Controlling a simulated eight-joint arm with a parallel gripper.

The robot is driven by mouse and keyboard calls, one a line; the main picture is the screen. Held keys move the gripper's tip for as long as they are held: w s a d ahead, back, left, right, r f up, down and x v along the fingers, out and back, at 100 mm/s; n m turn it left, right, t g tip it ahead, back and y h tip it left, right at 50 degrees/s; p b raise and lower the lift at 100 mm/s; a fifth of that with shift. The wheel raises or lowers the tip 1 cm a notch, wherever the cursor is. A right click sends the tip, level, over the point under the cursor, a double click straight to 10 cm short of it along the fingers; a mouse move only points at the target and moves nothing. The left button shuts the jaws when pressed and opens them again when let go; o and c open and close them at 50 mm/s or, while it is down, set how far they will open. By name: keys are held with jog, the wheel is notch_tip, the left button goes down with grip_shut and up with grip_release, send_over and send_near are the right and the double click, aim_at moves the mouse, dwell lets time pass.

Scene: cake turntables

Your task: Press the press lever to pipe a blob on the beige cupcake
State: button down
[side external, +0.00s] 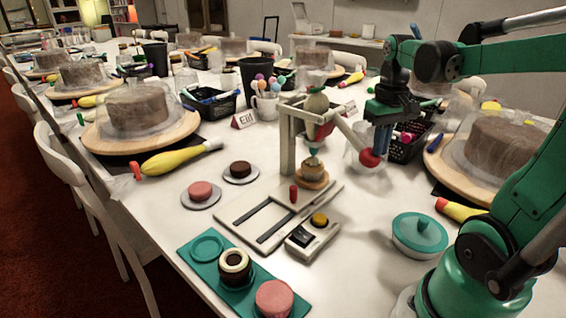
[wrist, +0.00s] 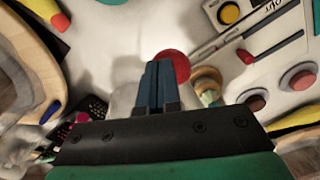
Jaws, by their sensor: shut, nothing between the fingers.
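The press (side external: 288,140) is a beige frame holding a piping bag (side external: 317,103) with its nozzle down. Its press lever (side external: 350,138) slopes down to the right and ends in a red ball (side external: 370,157). The beige cupcake (side external: 312,173) sits under the nozzle on a round tan disc; nozzle and cupcake appear very close, and I cannot tell if they touch. My gripper (side external: 380,140) is shut and empty, pointing down right at the lever's ball. In the wrist view the ball (wrist: 178,68) shows just past my fingertips (wrist: 157,66); contact is unclear.
A control box (side external: 313,232) with a yellow button stands before the press. A teal tray (side external: 205,262) holds cakes at the front. A teal-lidded bowl (side external: 420,233) stands right.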

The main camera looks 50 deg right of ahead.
notch_tip(320, 180, up, 9)
dwell(0.8)
jog(key=w+a+f+n+t, duration=0.2)
jog(key=a+f, duration=0.3)
jog(key=a, duration=0.3)
jog(key=w+a+f+n+t, duration=0.3)
jog(key=a+f+n+t, duration=0.1)
jog(key=a, duration=0.5)
jog(key=shift+f+t, duration=0.6)
jog(key=shift+f, duration=0.15)
